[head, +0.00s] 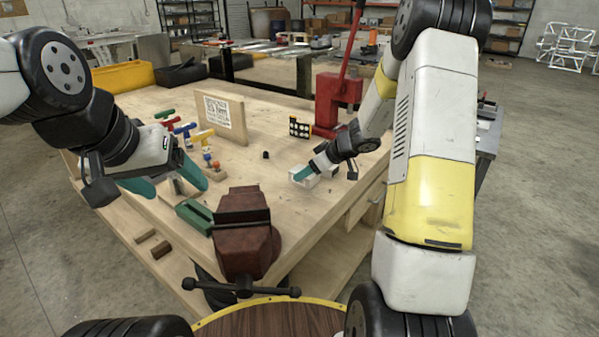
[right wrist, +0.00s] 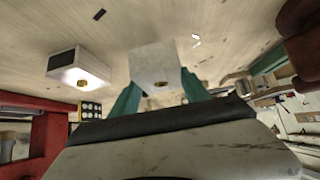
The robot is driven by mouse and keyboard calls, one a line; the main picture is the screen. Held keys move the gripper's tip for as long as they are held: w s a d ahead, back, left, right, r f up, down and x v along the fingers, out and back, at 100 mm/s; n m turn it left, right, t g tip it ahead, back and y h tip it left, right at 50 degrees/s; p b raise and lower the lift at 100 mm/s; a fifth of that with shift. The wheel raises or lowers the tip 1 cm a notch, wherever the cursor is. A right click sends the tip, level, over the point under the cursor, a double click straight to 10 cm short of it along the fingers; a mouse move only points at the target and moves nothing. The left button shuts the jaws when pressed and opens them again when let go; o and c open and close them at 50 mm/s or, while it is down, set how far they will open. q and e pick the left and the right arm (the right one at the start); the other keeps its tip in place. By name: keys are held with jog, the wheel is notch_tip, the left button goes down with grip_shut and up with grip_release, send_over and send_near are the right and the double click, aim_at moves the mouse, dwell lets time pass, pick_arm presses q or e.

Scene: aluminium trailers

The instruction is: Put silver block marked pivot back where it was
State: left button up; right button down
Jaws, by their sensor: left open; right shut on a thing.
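A pale silver block (right wrist: 155,62) with a small brass-coloured spot on its near face sits between the teal fingers of my right gripper (right wrist: 160,92). My right gripper is shut on it, and no marking on it can be read. In the head view the block (head: 304,183) is low at the workbench top, near the front right edge; I cannot tell whether it touches the wood. My left gripper (head: 172,187) is open over the left front of the bench, with a greyish piece partly showing between its fingers.
A second white block (right wrist: 78,66) with a brass knob stands beside the held one. A red press (head: 328,103) stands behind my right gripper. A brown vise (head: 243,235) and green block (head: 195,216) are at the front edge. A printed board (head: 222,113) stands mid-bench.

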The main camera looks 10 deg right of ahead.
jog(key=shift+f, duration=1.65)
jog(key=c, duration=0.5)
grip_release()
jog(key=shift+f, duration=0.15)
